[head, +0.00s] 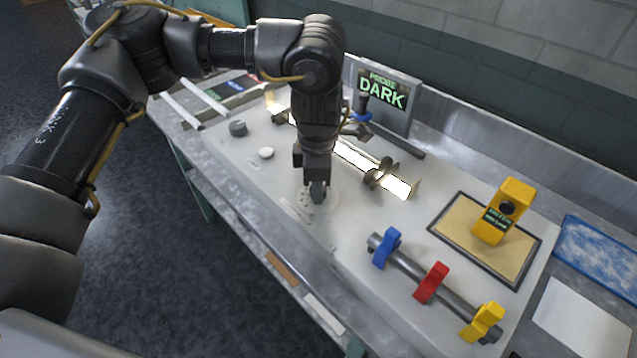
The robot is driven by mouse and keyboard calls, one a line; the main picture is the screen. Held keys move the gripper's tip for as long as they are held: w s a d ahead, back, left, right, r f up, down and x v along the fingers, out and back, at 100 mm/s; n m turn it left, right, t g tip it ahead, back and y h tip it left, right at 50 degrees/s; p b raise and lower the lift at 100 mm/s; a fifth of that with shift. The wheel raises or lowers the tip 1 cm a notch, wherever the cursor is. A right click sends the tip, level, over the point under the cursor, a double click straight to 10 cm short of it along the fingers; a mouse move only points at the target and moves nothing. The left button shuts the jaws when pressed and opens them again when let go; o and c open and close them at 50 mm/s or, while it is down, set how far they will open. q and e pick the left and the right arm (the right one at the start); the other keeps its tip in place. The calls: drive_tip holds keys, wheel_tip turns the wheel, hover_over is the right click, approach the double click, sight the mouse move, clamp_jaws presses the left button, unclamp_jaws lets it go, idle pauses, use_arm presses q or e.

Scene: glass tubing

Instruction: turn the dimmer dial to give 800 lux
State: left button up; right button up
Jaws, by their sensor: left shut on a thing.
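My left gripper (317,188) points straight down at the bench panel, inside a round printed scale (299,207). It is shut on the dimmer dial, which the fingers and wrist almost wholly hide, so I cannot read its setting. A dark sign (382,90) behind the bench reads "PROBE DARK" in green letters. A yellow meter (503,211) with a round dark sensor and a small green display stands on a tan, dark-framed pad (463,236); its display is too small to read. A glass tube (397,187) glows white behind my gripper. My right gripper is not in view.
A grey knob (238,128) and a white button (266,153) sit left of my gripper. A pipe with blue (386,249), red (431,283) and yellow (482,322) valve handles lies at the front right. A blue-white mat (598,254) lies far right.

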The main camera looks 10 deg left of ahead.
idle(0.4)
use_arm(q)
drive_tip(key=o, duration=1)
wheel_tip(320, 180, up, 11)
drive_tip(key=shift+f+b, duration=0.1)
drive_tip(key=shift+b, duration=0.3)
